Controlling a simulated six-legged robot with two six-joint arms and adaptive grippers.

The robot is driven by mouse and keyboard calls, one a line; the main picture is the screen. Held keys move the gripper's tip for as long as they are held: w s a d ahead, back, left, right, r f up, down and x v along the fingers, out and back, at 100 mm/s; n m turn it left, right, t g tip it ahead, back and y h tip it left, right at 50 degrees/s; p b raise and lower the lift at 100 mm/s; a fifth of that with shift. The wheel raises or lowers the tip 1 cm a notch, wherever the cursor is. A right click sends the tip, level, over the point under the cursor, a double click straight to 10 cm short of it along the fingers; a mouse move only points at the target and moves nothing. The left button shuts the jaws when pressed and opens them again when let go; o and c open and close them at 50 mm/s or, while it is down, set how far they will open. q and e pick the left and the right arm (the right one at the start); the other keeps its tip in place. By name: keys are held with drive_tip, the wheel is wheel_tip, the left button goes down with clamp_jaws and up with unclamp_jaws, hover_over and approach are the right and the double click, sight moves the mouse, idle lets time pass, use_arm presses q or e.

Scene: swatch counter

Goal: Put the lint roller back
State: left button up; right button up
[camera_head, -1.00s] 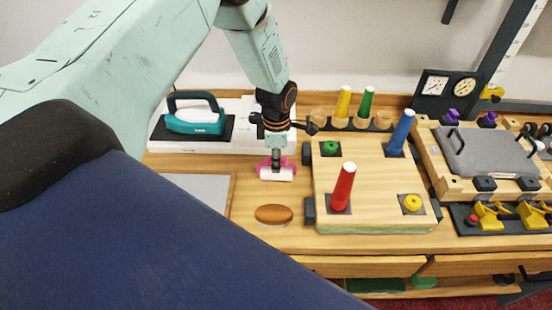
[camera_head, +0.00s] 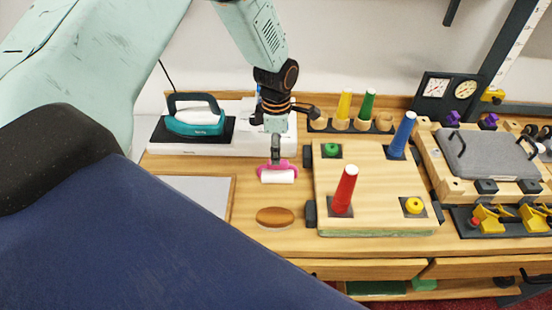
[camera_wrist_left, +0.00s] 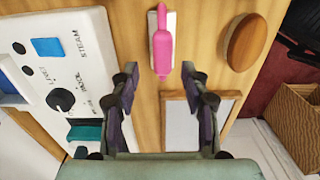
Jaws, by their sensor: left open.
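The lint roller (camera_head: 278,177), with a white roll and pink parts, is on the wooden counter just left of the pegboard. A narrow grey upright piece shows between it and my gripper; I cannot tell what it belongs to. In the left wrist view the lint roller (camera_wrist_left: 162,42) shows its pink side beyond the fingertips. My left gripper (camera_head: 284,113) is above the lint roller, open and empty. In the left wrist view, my left gripper (camera_wrist_left: 160,75) has its dark fingers spread, with the tip of the pink part between them. My right gripper is not seen.
A brown oval brush (camera_head: 275,217) lies in front of the roller. A wooden pegboard (camera_head: 380,190) with upright coloured cones is close on the right. A teal iron (camera_head: 195,122) and a white steam panel (camera_wrist_left: 62,50) stand left. A grey framed panel (camera_head: 200,190) lies front left.

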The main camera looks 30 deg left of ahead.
use_arm(q)
wheel_tip(320, 180, up, 7)
idle(0.3)
drive_tip(key=shift+s+d, duration=0.1)
drive_tip(key=shift+d, duration=0.05)
idle(0.4)
